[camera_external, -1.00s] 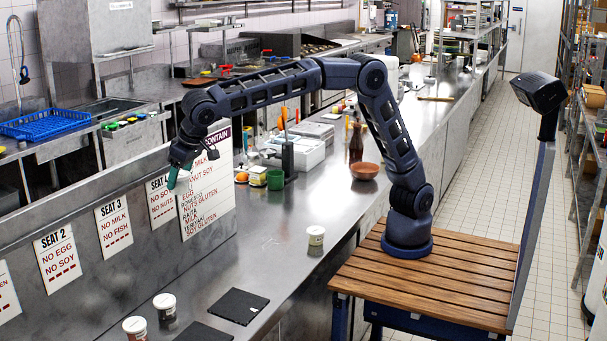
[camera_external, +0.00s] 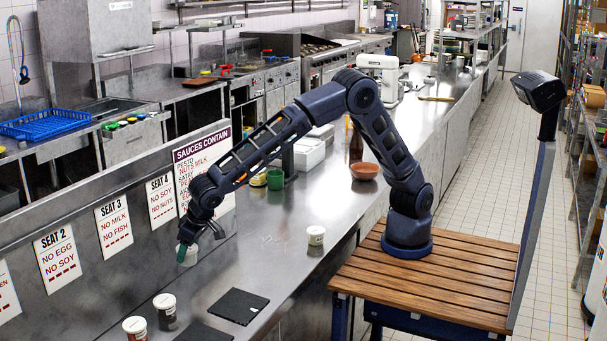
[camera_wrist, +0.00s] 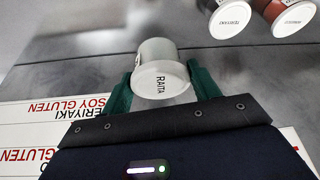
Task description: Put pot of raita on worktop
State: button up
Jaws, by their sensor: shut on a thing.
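The pot of raita (camera_wrist: 158,62) is white, and its lid reads RAITA in the wrist view. My gripper (camera_wrist: 160,88) is shut on it, with a green finger on each side. In the external view the pale pot (camera_external: 189,257) shows at my gripper (camera_external: 186,249), low over the steel worktop (camera_external: 262,245) in front of the upright panel with the signs. I cannot tell whether the pot's base touches the worktop.
A teriyaki pot (camera_wrist: 231,20) and another dark pot (camera_wrist: 283,14) stand close by in the wrist view. A white-lidded pot (camera_external: 316,236) stands near the worktop's right edge. Two pots and dark mats (camera_external: 238,306) are at the front. Bare worktop lies between.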

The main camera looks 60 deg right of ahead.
notch_tip(320, 180, down, 11)
jog(key=shift+r, duration=0.15)
dwell(0.4)
jog(key=o, duration=1)
jog(key=v, duration=1.2)
